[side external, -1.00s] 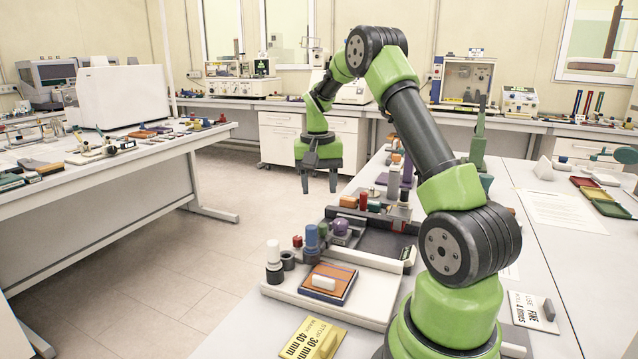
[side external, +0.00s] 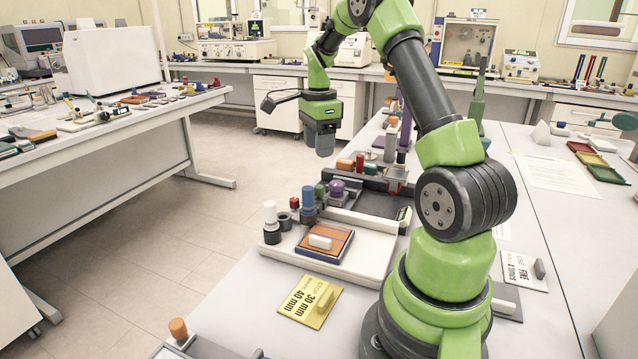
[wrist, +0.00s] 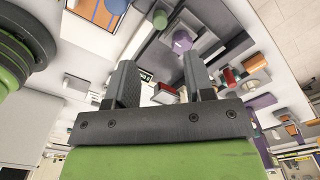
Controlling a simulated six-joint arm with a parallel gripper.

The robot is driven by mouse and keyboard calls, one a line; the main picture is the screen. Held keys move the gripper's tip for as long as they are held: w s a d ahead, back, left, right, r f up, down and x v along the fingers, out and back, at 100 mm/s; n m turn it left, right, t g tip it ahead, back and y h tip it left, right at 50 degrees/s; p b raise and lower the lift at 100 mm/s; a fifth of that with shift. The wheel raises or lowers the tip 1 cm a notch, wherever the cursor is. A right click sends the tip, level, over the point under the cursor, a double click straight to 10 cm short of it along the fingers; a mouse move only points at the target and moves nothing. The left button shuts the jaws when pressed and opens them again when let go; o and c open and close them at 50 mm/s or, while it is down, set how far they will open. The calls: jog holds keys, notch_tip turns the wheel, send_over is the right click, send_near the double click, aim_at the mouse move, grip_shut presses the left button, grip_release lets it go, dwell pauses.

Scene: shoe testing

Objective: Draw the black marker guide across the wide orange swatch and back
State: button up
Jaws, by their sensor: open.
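The orange swatch (side external: 335,239) lies in a dark-framed pad on a white board, with a white block (side external: 320,242) on it. It also shows at the top left of the wrist view (wrist: 90,10). A black-based piece with a white top (side external: 271,224) and a blue-topped piece (side external: 308,205) stand upright beside the swatch; I cannot tell which piece is the black marker guide. My gripper (side external: 322,148) hangs above and beyond the swatch, apart from it. In the wrist view its two fingers (wrist: 160,75) stand apart with nothing held between them.
Green and purple knobs (side external: 336,187) and a dark tray (side external: 372,203) lie behind the swatch. Small coloured blocks (side external: 345,165) crowd below my gripper. The bench at right has free room.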

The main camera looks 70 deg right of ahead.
aim_at(319, 186)
jog(key=shift+f, duration=0.25)
notch_tip(319, 186, down, 9)
jog(key=shift+f, duration=0.2)
grip_shut()
